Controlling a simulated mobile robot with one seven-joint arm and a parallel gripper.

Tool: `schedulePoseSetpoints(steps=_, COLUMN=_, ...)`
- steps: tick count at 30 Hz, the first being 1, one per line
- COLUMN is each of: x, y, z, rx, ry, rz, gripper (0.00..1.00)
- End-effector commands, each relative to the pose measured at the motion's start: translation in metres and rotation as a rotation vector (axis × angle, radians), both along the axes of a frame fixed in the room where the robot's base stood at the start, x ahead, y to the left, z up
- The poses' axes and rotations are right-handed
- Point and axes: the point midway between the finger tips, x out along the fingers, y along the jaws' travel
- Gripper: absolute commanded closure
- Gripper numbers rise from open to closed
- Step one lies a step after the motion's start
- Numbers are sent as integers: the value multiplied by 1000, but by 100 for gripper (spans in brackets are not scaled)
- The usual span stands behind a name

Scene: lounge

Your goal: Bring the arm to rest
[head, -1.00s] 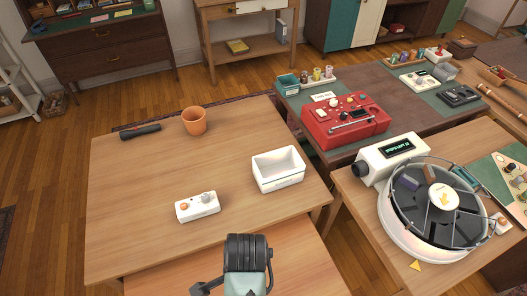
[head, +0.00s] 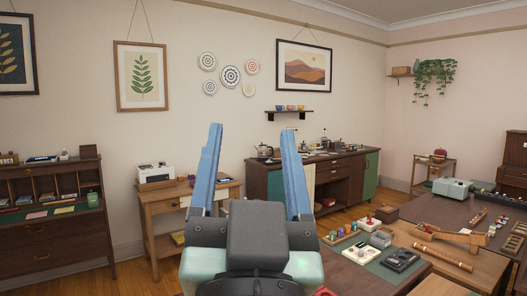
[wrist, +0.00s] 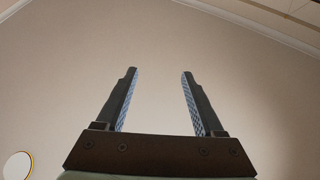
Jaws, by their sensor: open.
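My gripper (head: 250,165) stands upright in the lower middle of the head view, with its two blue-padded fingers spread apart and pointing up. Nothing is between the fingers. In the wrist view my gripper (wrist: 160,95) is also open and empty, facing a plain wall (wrist: 160,45). It touches nothing in either view.
A dark cabinet (head: 335,175) with kitchen things stands against the far wall. A desk with shelves (head: 45,225) is at the left, and a small wooden table (head: 160,205) is beyond my gripper. Tables with a green mat (head: 362,258) and a wooden contraption (head: 450,237) are at the right.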

Motion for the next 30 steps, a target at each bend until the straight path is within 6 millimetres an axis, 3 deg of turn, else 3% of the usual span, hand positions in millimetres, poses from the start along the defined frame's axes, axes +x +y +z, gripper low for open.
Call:
schedulePoseSetpoints(steps=1, x=-18, y=-4, z=21, rx=-30, ry=-80, rz=-34, gripper=30)
schedulePoseSetpoints(steps=3, x=-37, y=-8, z=40, rx=-62, ry=-161, rz=-74, gripper=30)
schedulePoseSetpoints(steps=7, x=-53, y=-11, z=54, rx=-88, ry=-227, rz=-109, gripper=30)
schedulePoseSetpoints(steps=15, x=-53, y=-11, z=56, rx=-90, ry=-228, rz=-110, gripper=30)
schedulePoseSetpoints(steps=23, x=-53, y=-11, z=82, rx=-89, ry=-225, rz=-108, gripper=30)
schedulePoseSetpoints(steps=27, x=-53, y=-10, z=78, rx=-89, ry=-225, rz=-107, gripper=50)
schedulePoseSetpoints(steps=30, x=-52, y=-10, z=78, rx=-89, ry=-224, rz=-107, gripper=50)
